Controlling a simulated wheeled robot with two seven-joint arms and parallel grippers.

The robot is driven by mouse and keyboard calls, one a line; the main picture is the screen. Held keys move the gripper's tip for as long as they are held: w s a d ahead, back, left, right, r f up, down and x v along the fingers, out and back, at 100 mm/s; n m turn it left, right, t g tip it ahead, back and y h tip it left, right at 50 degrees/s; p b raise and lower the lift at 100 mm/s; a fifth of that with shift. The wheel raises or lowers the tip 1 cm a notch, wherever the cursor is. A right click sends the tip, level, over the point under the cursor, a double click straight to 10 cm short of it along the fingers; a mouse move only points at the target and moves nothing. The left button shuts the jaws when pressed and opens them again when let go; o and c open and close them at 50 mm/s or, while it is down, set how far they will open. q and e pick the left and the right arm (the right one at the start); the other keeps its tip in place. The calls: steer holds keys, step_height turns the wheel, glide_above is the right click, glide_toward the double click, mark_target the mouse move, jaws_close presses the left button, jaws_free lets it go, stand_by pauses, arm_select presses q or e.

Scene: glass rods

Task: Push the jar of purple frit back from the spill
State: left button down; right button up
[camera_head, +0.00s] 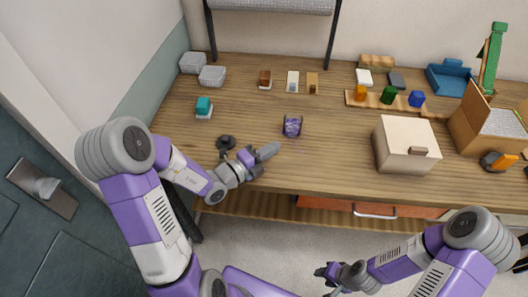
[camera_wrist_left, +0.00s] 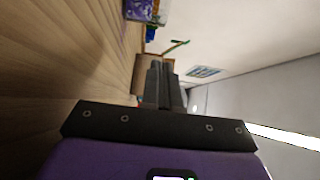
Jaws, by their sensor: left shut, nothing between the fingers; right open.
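The jar of purple frit (camera_head: 292,125) stands on the wooden table, a little left of the table's middle. My left gripper (camera_head: 268,150) is shut and empty, low over the table on the near-left side of the jar, with a small gap between them. In the left wrist view its closed fingers (camera_wrist_left: 166,88) point ahead, and the purple jar (camera_wrist_left: 139,9) shows at the top edge, partly cut off. My right gripper (camera_head: 326,272) is open and empty in front of the table, below its edge. I cannot make out a spill clearly.
A cream box (camera_head: 404,145) stands right of the jar. A dark round knob-like object (camera_head: 226,142) is beside my left wrist. A teal-topped block (camera_head: 204,106) stands left. Colored pieces sit on a wooden strip (camera_head: 434,113) behind.

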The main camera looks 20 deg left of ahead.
mark_target(295, 126)
arm_select(q)
steer(key=b+x, duration=0.1)
steer(key=x, duration=0.3)
steer(key=shift+f, duration=0.1)
steer(key=w, duration=0.1)
steer(key=w+b, duration=0.1)
steer(key=w, duration=0.1)
steer(key=shift+w+a, duration=0.2)
steer(key=shift+w, duration=0.05)
steer(key=shift+w+a, duration=0.15)
steer(key=shift+w, duration=0.35)
